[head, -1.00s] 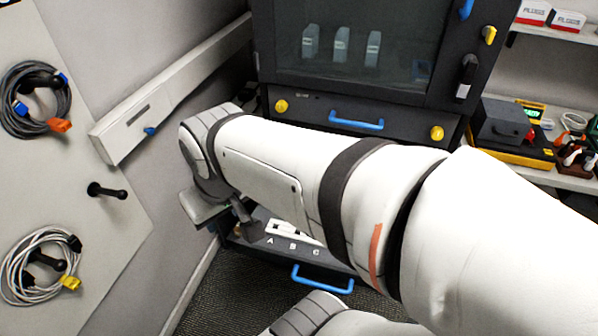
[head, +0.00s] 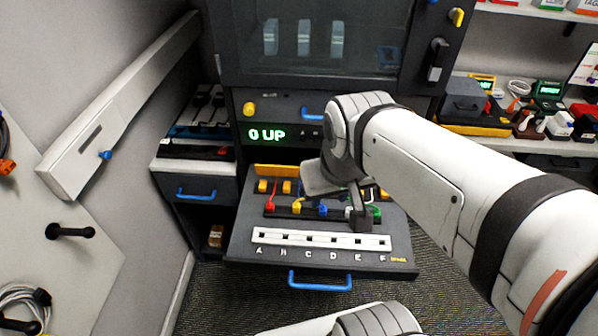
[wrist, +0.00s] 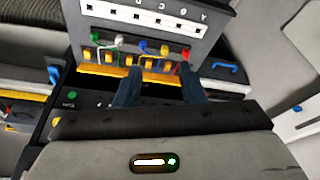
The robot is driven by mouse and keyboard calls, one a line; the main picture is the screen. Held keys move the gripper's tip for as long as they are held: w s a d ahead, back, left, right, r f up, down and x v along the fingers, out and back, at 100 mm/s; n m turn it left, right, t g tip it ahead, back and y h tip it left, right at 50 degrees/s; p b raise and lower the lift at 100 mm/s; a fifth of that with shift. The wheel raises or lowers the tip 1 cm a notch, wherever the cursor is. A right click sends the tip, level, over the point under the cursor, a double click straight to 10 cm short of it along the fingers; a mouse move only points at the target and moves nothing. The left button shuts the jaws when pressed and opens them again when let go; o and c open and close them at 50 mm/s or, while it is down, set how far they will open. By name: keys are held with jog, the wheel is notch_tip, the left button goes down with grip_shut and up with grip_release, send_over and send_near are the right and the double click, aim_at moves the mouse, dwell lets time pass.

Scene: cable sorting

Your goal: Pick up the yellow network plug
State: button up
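A small yellow plug (head: 296,208) stands in a row of coloured plugs in the open drawer (head: 240,250), between a red plug (head: 270,205) and a blue plug (head: 323,210). The yellow plug also shows in the wrist view (wrist: 163,49), ahead of my fingers. My gripper (head: 358,215) is over the right part of the row in the head view and hides some of it. The wrist view shows my gripper (wrist: 160,85) with two dark fingers wide apart and nothing held between them. I cannot tell its height above the plugs.
A white strip lettered A to F (head: 320,240) lies along the drawer's front, above a blue handle (head: 320,281). A lit display (head: 266,134) reads "0 UP" behind. A pegboard with a coiled white cable (head: 22,300) is at left; a shelf of devices is at right.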

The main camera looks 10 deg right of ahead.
jog(key=shift+w+d+f, duration=0.15)
jog(key=shift+w+d, duration=0.15)
jog(key=shift+d, duration=0.2)
jog(key=shift+o, duration=0.3)
jog(key=shift+s+a, duration=0.1)
jog(key=shift+a, duration=0.1)
jog(key=shift+o, duration=0.9)
jog(key=w+a+f+m+g+b, duration=0.1)
jog(key=w+f+g+b, duration=0.1)
jog(key=w+f+b, duration=0.6)
notch_tip(320, 180, down, 2)
jog(key=w, duration=0.2)
jog(key=shift+w+a+m, duration=0.25)
jog(key=shift+w+m, duration=0.1)
jog(key=shift+m, duration=0.05)
jog(key=m+g+b, duration=0.2)
jog(key=b, duration=0.4)
send_over(297, 205)
jog(key=f, duration=1.4)
jog(key=shift+s+a, duration=0.3)
jog(key=shift+s, duration=0.1)
jog(key=f, duration=0.8)
jog(key=shift+w+d, duration=0.25)
jog(key=shift+w, duration=0.1)
jog(key=shift+r, duration=0.1)
grip_shut()
